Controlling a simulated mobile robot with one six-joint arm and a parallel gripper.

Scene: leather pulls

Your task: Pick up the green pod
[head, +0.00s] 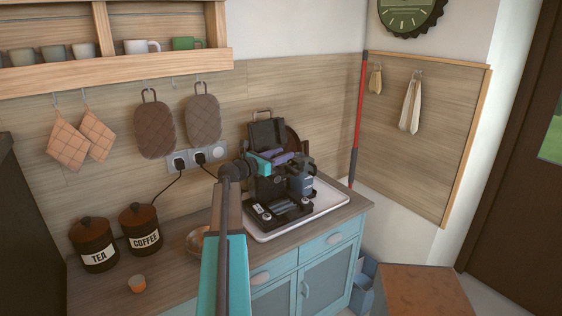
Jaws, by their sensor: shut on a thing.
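My gripper (284,159) is at the end of my teal arm, in front of the black coffee machine (266,133) on the counter. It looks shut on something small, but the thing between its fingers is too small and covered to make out. I cannot pick out a green pod anywhere in the head view.
The machine stands on a white tray (335,199). Tea (95,246) and coffee (142,228) canisters stand on the left of the counter. A bowl (196,240) sits beside my arm. A shelf with mugs (187,43) hangs above. Bare counter shows at the front left.

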